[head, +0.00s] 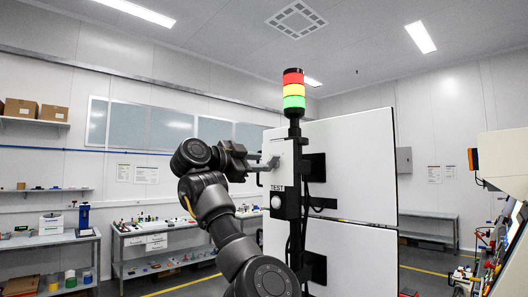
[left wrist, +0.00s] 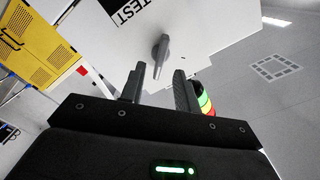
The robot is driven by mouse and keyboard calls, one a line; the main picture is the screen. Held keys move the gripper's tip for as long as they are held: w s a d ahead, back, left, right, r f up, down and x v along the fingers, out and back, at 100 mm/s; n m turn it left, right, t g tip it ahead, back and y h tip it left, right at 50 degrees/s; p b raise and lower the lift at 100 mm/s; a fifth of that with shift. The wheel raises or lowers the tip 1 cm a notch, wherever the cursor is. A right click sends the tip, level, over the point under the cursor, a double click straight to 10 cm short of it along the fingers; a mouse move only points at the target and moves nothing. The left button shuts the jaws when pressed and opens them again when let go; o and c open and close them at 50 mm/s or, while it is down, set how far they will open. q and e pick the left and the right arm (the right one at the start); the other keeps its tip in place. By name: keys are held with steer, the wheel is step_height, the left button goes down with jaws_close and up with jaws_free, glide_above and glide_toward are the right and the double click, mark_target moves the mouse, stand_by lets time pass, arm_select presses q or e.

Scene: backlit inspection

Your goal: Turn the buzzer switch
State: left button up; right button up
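The buzzer switch (left wrist: 160,52) is a grey rotary knob with a long handle on a white panel (left wrist: 205,30). In the left wrist view it stands just ahead of the gap between my fingers. My left gripper (left wrist: 158,77) is open and empty, its two dark fingers apart. In the head view the left gripper (head: 258,163) is at the upper part of the white control box (head: 284,150), above the TEST label (head: 278,189). The switch is mostly covered by the gripper there, and contact cannot be told. My right gripper is not in view.
A red, yellow and green signal tower (head: 294,90) rises above the box; it also shows right of the fingers in the left wrist view (left wrist: 206,102). Large white panels (head: 350,165) stand just to the right. Benches (head: 165,228) line the back wall.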

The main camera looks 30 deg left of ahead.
mark_target(268, 162)
arm_select(q)
steer(key=shift+p+x, duration=0.7)
steer(key=shift+x, duration=0.8)
jaws_close()
